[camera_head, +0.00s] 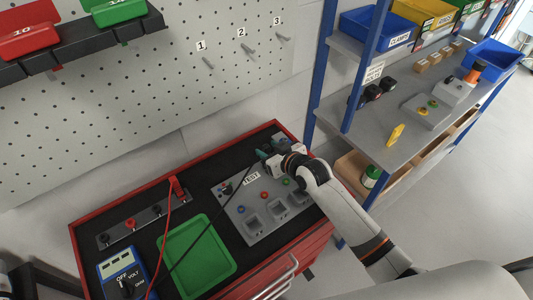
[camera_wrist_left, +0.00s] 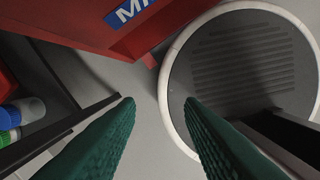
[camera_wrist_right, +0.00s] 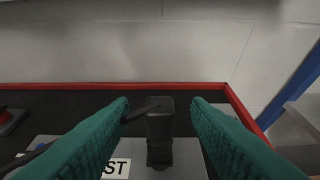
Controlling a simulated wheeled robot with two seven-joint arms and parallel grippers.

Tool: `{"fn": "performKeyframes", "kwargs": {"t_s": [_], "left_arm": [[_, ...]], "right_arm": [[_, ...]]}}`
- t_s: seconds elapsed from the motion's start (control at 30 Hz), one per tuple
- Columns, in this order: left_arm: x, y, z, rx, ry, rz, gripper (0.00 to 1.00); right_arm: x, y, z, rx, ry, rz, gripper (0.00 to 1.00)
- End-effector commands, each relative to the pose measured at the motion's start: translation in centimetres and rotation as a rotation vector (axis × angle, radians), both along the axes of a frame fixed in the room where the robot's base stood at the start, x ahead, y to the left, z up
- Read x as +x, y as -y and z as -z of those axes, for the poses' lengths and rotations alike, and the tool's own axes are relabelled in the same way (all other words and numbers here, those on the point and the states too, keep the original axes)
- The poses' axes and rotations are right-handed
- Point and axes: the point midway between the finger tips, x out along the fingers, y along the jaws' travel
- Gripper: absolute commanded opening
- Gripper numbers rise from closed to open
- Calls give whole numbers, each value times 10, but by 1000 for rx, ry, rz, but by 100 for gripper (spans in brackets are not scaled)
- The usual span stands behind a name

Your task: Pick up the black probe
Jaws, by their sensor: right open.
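The black probe (camera_wrist_right: 160,134) stands upright at the back of the grey test panel (camera_wrist_right: 185,160) in the right wrist view. Its thin black cable leaves the top toward the left. My right gripper (camera_wrist_right: 158,104) is open, with one green finger on each side of the probe and a gap to both. In the head view, this right gripper (camera_head: 268,157) is at the panel's back edge and mostly hides the probe. My left gripper (camera_wrist_left: 158,103) is open and empty, away from the panel, above the floor and a round grey base.
The red-rimmed bench also holds a green tray (camera_head: 198,257), a blue multimeter (camera_head: 122,271) and a red probe (camera_head: 177,187) on a socket strip (camera_head: 131,224). A pegboard (camera_head: 150,85) rises behind. A shelf (camera_head: 400,135) with bins stands at the right.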

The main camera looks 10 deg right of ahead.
Motion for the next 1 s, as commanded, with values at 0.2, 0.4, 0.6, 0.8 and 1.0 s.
{"fn": "performKeyframes", "kwargs": {"t_s": [0.2, 0.4, 0.6, 0.8, 1.0], "left_arm": [[0, 0, -8, 0, 0, 0, 35], [0, 0, -9, 0, 0, 0, 35], [0, 1, -8, -1, 0, 0, 35], [0, 1, -8, -2, 0, 0, 35], [0, 2, -8, -2, 1, 0, 35]], "right_arm": [[23, -9, 12, 0, -1, 0, 44], [30, -13, 17, 1, 0, 0, 44], [30, -12, 17, 0, 0, 0, 39], [30, -12, 17, 0, -1, 0, 6], [30, -12, 17, 0, -1, 0, 0]]}}
